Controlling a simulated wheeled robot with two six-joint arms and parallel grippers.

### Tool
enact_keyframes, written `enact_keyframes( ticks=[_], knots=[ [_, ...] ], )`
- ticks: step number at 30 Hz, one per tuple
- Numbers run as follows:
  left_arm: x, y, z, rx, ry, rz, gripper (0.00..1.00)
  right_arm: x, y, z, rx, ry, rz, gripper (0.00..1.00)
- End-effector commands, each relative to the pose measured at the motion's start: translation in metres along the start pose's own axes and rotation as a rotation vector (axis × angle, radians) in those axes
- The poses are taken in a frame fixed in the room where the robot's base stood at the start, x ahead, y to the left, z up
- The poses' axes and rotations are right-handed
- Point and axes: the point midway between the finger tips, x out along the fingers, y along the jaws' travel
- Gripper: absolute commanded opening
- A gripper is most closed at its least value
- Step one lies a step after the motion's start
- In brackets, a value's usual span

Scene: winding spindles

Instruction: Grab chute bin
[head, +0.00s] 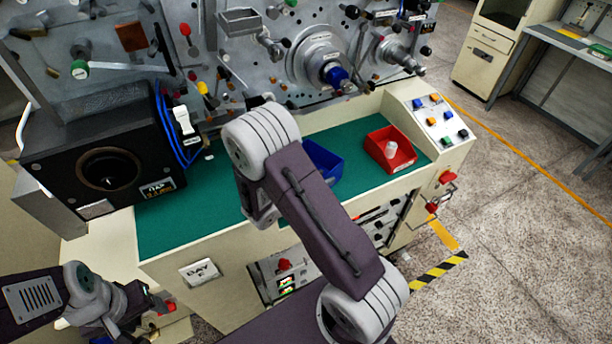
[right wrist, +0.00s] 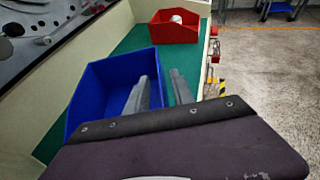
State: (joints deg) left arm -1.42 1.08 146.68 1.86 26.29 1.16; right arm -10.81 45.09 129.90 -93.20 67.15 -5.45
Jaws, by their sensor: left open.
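A blue open bin (head: 325,161) stands on the green bench top, partly hidden behind my right arm in the head view. It also shows large in the right wrist view (right wrist: 92,98). A red bin (head: 379,153) with a white object in it stands to its right, and shows at the top of the right wrist view (right wrist: 160,31). I cannot tell which is the chute bin. My right gripper (right wrist: 162,92) has its fingers apart at the blue bin's right side; contact is unclear. My left gripper (head: 158,304) is open and empty, low at the left, away from both bins.
A black box (head: 95,150) with a round opening stands at the bench's left. Behind is a grey machine panel (head: 290,45) with spindles and levers. A button panel (head: 436,115) is at the right end. Green bench top (head: 190,220) is bare at the front left.

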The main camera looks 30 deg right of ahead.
Motion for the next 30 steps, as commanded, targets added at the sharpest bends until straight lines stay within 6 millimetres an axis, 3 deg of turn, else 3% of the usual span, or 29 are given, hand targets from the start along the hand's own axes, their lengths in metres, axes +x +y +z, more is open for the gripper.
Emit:
enact_keyframes(
  ticks=[8, 12, 30],
  knots=[
    [-0.0005, 0.0, 0.0, 0.0, 0.0, 0.0, 0.59, 0.0088, 0.0, -0.0007, 0.0, 0.001, 0.001, 0.29],
    [-0.0005, 0.0, 0.0, 0.0, 0.0, 0.0, 0.59, 0.0086, -0.0001, -0.0007, 0.0, 0.001, 0.001, 0.0],
    [-0.0005, 0.0, 0.0, 0.0, 0.0, 0.0, 0.59, 0.0085, -0.0003, -0.0008, 0.0, 0.001, 0.0, 0.0]
  ],
)
